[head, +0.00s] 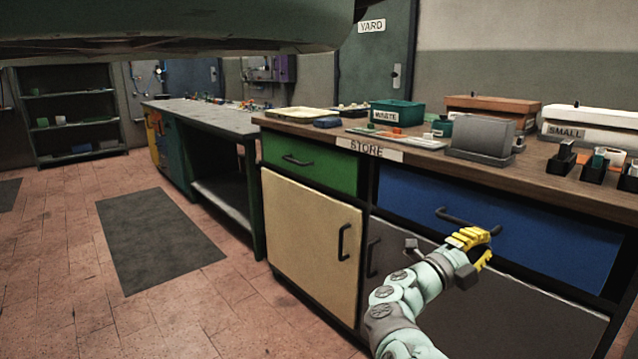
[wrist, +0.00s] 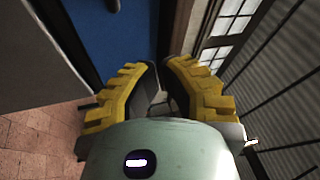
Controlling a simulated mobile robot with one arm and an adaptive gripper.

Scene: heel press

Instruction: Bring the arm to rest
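My arm reaches up from the bottom of the head view, with my gripper (head: 478,247) in front of the store bench. It is close to the blue drawer (head: 490,217) and its dark handle (head: 468,222); I cannot tell the exact gap. In the wrist view the two yellow fingers of my gripper (wrist: 163,68) stand a little apart, with nothing seen between them. The blue drawer front (wrist: 112,40) shows beyond the fingers there.
The store bench (head: 545,179) carries a green waste bin (head: 397,113), trays and boxes. Below are a green drawer (head: 310,165) and a cream door (head: 310,228). Tiled floor with a dark mat (head: 155,235) lies open at left. A paned window (wrist: 225,30) shows in the wrist view.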

